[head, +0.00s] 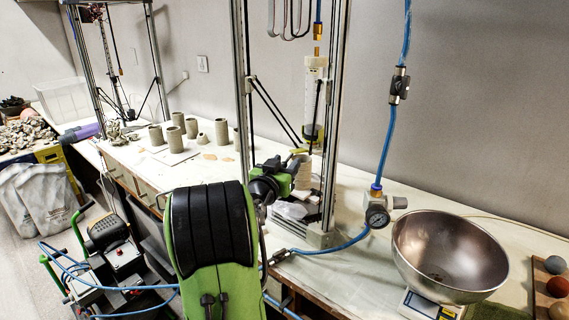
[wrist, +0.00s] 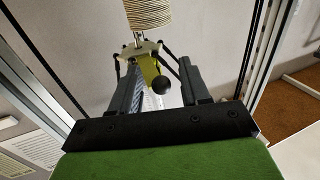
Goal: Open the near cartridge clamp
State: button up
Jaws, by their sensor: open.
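The near clay printer's clear cartridge (head: 316,85) hangs upright inside its metal frame, with a yellow-green band at its lower end. The clamp's yellow lever (wrist: 150,68), tipped with a black ball knob (wrist: 159,84), shows in the wrist view beside a pale star-shaped plate (wrist: 140,50). My gripper (wrist: 160,70) is open, with one dark finger on each side of the lever and knob. I cannot tell whether either finger touches them. In the head view my gripper (head: 298,162) is inside the frame below the cartridge, and my arm partly hides it.
A ribbed clay cylinder (wrist: 149,14) stands close to my gripper. Frame uprights (head: 333,130) and black rods are close on both sides. A steel bowl (head: 448,250) on a scale, a gauge (head: 377,216) and a blue hose (head: 388,150) are to the right.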

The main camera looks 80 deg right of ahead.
grip_shut()
